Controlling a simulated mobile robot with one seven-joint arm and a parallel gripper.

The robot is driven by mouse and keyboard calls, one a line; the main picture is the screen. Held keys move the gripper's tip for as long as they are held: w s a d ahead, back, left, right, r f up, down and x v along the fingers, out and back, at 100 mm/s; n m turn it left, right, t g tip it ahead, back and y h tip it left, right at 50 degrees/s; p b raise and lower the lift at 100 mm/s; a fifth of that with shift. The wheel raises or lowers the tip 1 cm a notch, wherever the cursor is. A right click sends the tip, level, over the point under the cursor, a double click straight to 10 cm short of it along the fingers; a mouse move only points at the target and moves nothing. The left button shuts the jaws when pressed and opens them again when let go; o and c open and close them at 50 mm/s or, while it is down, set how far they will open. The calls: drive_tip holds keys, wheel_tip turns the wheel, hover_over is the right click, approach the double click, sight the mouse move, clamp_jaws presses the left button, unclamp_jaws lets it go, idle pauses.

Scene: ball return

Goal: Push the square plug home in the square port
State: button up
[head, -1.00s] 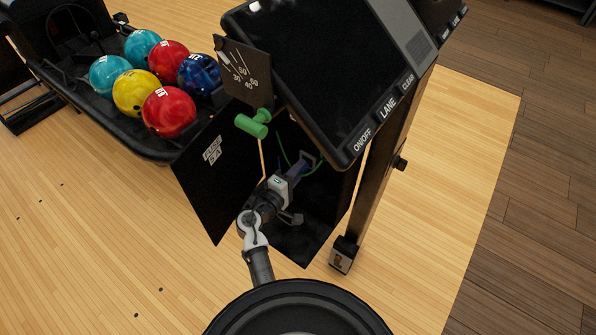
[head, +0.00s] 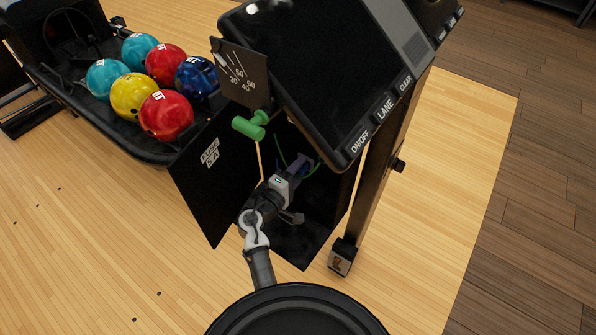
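My gripper (head: 300,168) reaches into the open black cabinet (head: 308,238) under the console. Its fingers are small and in shadow, so I cannot tell whether they are open or shut on something. A dark bluish-purple part shows at the fingers, but I cannot make out whether it is the square plug. A thin green cable (head: 278,150) curves down inside the cabinet close to the fingers. The square port cannot be made out in the dark interior.
The cabinet's open door (head: 213,185), labelled "FUSE 5A", stands left of my arm. A green handle (head: 250,125) juts out above the opening. The console screen (head: 305,70) overhangs it. A rack with several bowling balls (head: 134,97) stands at the left.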

drive_tip(key=shift+s+a, duration=0.1)
drive_tip(key=b+v, duration=0.1)
drive_tip(key=v, duration=1.2)
drive_tip(key=shift+s+a+b, duration=0.2)
drive_tip(key=shift+s+b, duration=0.1)
